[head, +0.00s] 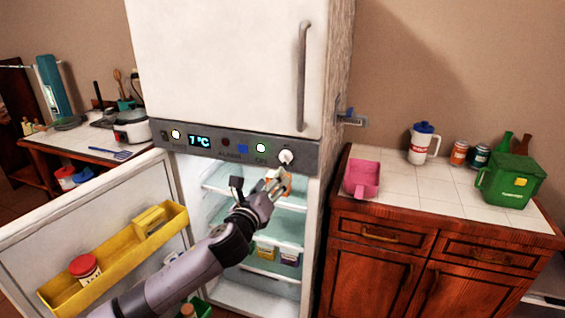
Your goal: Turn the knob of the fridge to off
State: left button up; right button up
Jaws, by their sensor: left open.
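The fridge (230,60) stands in the middle of the head view. A grey control panel (175,147) runs between its upper door and the open lower compartment. The white round knob (286,156) sits at the right end of the panel. My left gripper (279,181) is open, in front of the fridge opening and just below the knob. I cannot tell whether it touches anything. My right gripper is not in view.
The lower fridge door (95,215) stands open to the left, with a yellow shelf (115,262) holding a red-lidded jar (85,269). A counter (400,187) on the right carries a pink container (362,178), a pitcher (421,145), cans and a green box (510,182).

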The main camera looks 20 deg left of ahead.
aim_at(284, 162)
pick_arm(q)
jog(key=w, duration=1)
jog(key=shift+d+p, duration=0.25)
jog(key=shift+p, duration=0.15)
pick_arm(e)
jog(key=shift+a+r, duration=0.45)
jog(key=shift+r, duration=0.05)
pick_arm(q)
jog(key=shift+c, duration=0.4)
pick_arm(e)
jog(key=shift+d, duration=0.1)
pick_arm(q)
jog(key=shift+c, duration=1.3)
jog(key=c, duration=0.7)
jog(key=shift+c, duration=0.2)
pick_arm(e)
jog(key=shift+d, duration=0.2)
